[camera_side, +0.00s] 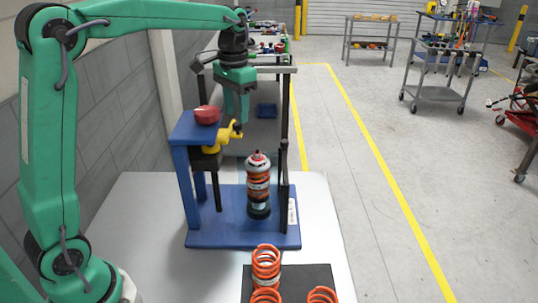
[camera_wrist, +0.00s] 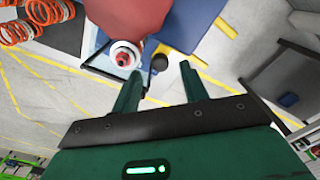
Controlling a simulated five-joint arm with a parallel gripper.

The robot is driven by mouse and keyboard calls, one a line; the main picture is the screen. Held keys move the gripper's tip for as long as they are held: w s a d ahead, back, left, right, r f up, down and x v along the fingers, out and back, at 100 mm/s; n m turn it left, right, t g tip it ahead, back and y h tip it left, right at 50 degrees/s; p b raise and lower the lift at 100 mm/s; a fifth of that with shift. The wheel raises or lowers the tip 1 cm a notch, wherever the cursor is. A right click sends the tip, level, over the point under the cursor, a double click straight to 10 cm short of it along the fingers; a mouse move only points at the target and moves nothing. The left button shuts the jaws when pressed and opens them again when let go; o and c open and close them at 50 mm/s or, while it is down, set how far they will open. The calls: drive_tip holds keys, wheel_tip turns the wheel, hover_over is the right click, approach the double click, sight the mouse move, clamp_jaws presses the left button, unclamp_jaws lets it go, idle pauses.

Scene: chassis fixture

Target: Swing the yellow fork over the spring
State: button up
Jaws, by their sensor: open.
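The yellow fork (camera_side: 228,136) juts to the right from the blue fixture (camera_side: 245,237), below a red knob (camera_side: 207,115). An orange spring (camera_side: 258,186) stands upright around a dark strut on the fixture's base, right of and below the fork. The fork is beside the spring's top, not above it, in the side view. My gripper (camera_side: 238,116) points down close above the fork's outer end; whether it touches cannot be told. In the wrist view my gripper (camera_wrist: 160,86) is open with nothing between its fingers, and the strut's red and white cap (camera_wrist: 124,59) shows beyond them.
A thin black post (camera_side: 284,175) stands just right of the spring. Several loose orange springs (camera_side: 266,262) stand on a black mat (camera_side: 318,274) in front of the fixture. The pale table (camera_side: 130,215) is clear on the left. Shelves and carts stand far behind.

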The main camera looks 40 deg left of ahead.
sight(222, 130)
drive_tip(key=shift+f, duration=1.5)
clamp_jaws()
